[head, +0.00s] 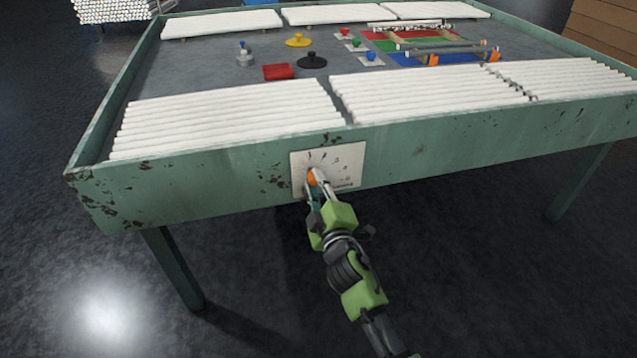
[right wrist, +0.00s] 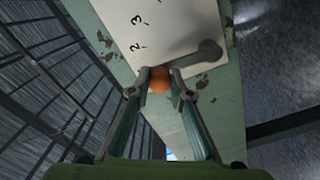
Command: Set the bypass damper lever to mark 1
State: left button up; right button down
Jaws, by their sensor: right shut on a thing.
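The bypass damper lever is on a pale dial plate (head: 349,160) on the front side of the green table. Its orange knob (head: 312,178) sits at the plate's lower left in the head view. My right gripper (head: 315,186) is shut on this knob, which also shows between the fingers in the right wrist view (right wrist: 160,79). The grey lever arm (right wrist: 190,58) runs from the knob to a round pivot. Marks 2 and 3 are readable on the plate in the right wrist view; which mark the lever meets I cannot tell. My left gripper is out of view.
White tubes (head: 225,115) lie in rows along the table's front and back. Coloured knobs, a red block (head: 278,72) and racks stand farther in on the tabletop. The table's green front rim (head: 450,141) runs above my right arm. The floor in front is clear.

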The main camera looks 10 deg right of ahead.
jog(key=shift+a, duration=0.1)
dwell(0.3)
jog(key=c, duration=1.8)
grip_release()
jog(key=s, duration=1.2)
jog(key=shift+d, duration=0.2)
